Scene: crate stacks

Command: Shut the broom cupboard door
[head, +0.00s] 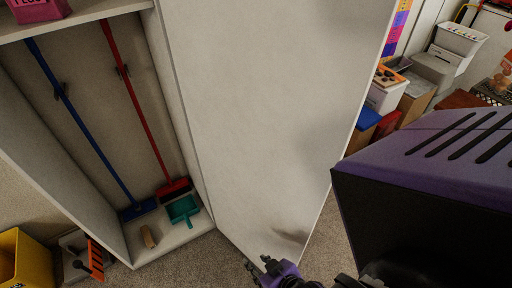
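The broom cupboard (196,160) stands open at the left of the head view. Its tall pale door (270,100) is swung out wide and fills the middle of the view. Inside the cupboard are a blue broom (90,138), a red broom (138,105), a teal dustpan (182,209) and a small brown brush (148,237) on the floor panel. My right gripper (259,263), purple and black, is low in the view, in front of the door's lower part. Whether it touches the door is unclear. Its fingers are small and partly hidden. My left gripper is not in view.
A yellow bucket (28,262) and a grey bin with an orange item (94,258) stand on the carpet left of the cupboard. A pink box (38,10) is on the upper shelf. Boxes and crates (388,92) stand beyond the door at right.

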